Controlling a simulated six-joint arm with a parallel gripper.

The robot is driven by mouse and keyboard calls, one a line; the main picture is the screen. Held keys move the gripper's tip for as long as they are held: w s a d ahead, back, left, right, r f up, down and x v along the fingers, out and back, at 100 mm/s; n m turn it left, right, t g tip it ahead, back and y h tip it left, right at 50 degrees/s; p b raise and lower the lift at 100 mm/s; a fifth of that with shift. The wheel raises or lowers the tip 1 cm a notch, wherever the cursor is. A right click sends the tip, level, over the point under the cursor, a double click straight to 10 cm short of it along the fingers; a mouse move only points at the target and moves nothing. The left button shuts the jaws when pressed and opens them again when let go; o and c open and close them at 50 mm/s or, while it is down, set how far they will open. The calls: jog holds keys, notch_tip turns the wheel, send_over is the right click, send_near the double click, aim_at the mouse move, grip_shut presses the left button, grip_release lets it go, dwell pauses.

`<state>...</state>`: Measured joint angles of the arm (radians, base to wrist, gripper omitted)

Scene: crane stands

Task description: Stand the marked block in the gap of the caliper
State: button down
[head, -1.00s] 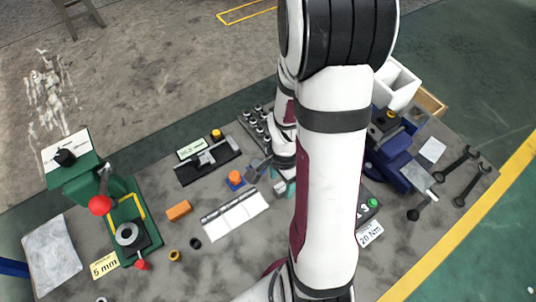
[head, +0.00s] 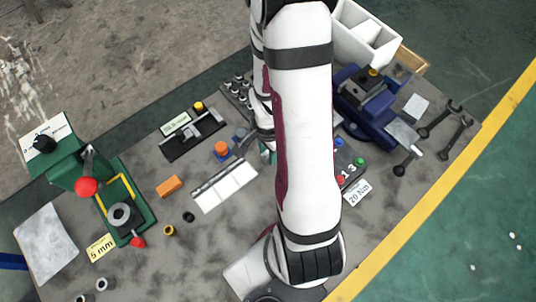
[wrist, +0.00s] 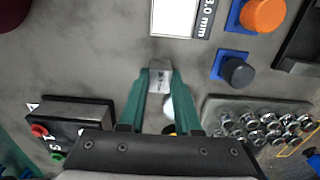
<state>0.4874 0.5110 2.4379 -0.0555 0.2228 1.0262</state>
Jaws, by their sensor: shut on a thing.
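The block (wrist: 160,76), small and silver-grey with a faint dark mark on its face, sits between the tips of my gripper (wrist: 159,84) in the wrist view. The green fingers are shut on it, over the bare grey table. In the head view my arm hides most of the gripper, and only a bit of green finger (head: 265,151) shows. The caliper (head: 205,127) lies on a black base left of my gripper in the head view, beside a pale green readout (head: 175,124). Its gap is too small to make out clearly.
Close by are an orange knob (head: 221,148) and a dark knob (wrist: 238,71) on blue bases, a white strip (head: 225,186), a rack of metal sockets (wrist: 262,124) and a dark button box (wrist: 72,118). A green press stands left, a blue vise (head: 365,103) right.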

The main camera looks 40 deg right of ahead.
jog(key=shift+r, duration=0.55)
notch_tip(320, 180, up, 3)
jog(key=shift+w+r, duration=0.1)
jog(key=s+d+r, duration=0.6)
jog(key=s+r, duration=0.1)
jog(key=s, duration=0.3)
jog(key=w+a, duration=0.2)
jog(key=w, duration=0.9)
jog(key=w+a, duration=0.2)
jog(key=w, duration=0.8)
jog(key=w+a+f, duration=0.2)
jog(key=a, duration=0.1)
jog(key=w+a+f, duration=0.2)
jog(key=w+a, duration=0.1)
jog(key=w+a+f, duration=0.2)
jog(key=a, duration=0.1)
jog(key=shift+w, duration=0.25)
notch_tip(320, 180, down, 4)
jog(key=shift+f, duration=0.1)
